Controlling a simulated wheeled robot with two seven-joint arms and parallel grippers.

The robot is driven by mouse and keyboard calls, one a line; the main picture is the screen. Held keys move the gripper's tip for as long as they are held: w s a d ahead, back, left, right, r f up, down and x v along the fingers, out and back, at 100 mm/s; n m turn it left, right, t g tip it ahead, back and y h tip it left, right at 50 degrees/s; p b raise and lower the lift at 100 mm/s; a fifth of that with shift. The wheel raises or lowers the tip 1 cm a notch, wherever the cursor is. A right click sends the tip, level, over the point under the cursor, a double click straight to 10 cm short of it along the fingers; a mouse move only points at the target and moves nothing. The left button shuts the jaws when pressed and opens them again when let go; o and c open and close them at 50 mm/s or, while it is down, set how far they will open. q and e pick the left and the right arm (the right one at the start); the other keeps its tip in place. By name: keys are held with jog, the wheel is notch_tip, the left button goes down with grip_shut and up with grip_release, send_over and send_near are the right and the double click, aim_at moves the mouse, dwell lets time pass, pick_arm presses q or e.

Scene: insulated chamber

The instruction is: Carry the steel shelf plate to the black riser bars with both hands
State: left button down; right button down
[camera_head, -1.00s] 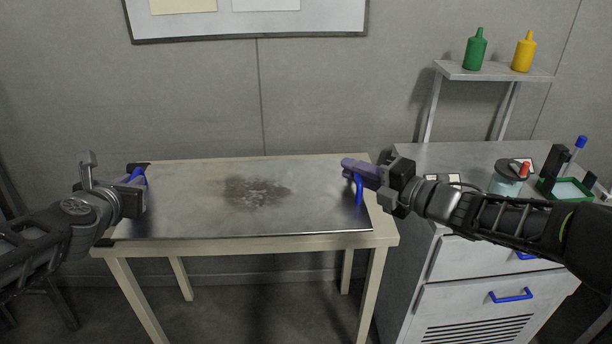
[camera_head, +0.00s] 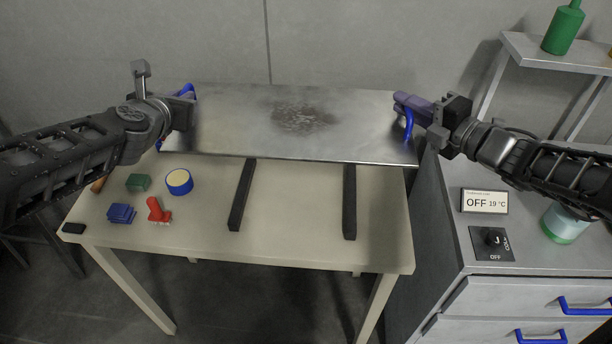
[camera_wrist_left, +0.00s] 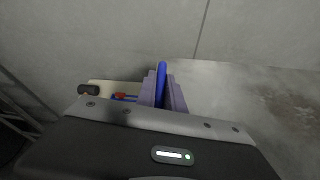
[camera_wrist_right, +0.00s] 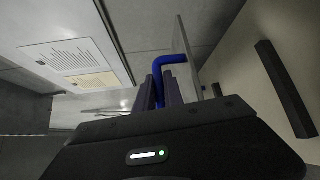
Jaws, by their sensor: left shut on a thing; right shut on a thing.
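The steel shelf plate (camera_head: 230,125) is a flat grey sheet with a dark stain in its middle and blue handles at its two ends. It hangs above the rear of the table, its front edge over the far part of the black riser bars (camera_head: 242,196) (camera_head: 349,202). My left gripper (camera_head: 185,98) is shut on the left blue handle (camera_wrist_left: 161,84). My right gripper (camera_head: 404,106) is shut on the right blue handle (camera_wrist_right: 172,60). The far ends of the bars are hidden under the plate. One bar also shows in the right wrist view (camera_wrist_right: 284,88).
A grey cabinet (camera_head: 450,262) with a display (camera_head: 485,201) stands at right. A small shelf (camera_head: 545,55) holds a green bottle (camera_head: 563,28).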

pick_arm(q)
jog(key=shift+w+d+r, duration=0.15)
jog(key=shift+w+d, duration=0.05)
jog(key=shift+w, duration=0.2)
pick_arm(e)
jog(key=shift+w+d+r, duration=0.15)
jog(key=shift+w, duration=0.25)
